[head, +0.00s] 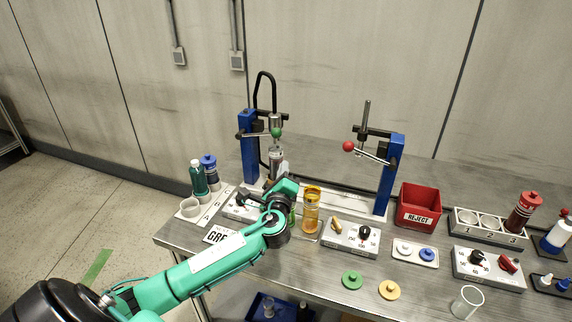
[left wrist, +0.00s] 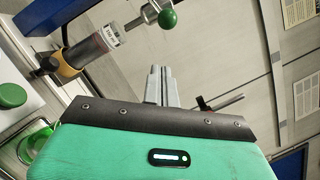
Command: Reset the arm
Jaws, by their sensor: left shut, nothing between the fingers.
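My left arm comes in from the left in the head view, and its green wrist (head: 285,188) is over the back of the table, in front of the left blue post. Its fingertips are hard to make out there. In the left wrist view my left gripper (left wrist: 158,84) is shut and empty, its fingers together. The green-knobbed lever (head: 276,132) is above a clear cylinder at the left post; its green ball (left wrist: 167,18) and the labelled cylinder (left wrist: 88,50) show apart from the fingers in the left wrist view. My right gripper is not in view.
A red-knobbed lever (head: 349,147) is on the right blue post (head: 390,175). An orange-lidded jar (head: 312,208), dial boxes, a red REJECT bin (head: 419,206) and bottles crowd the table. Loose lids (head: 352,280) and a clear cup (head: 467,301) stand near the front edge.

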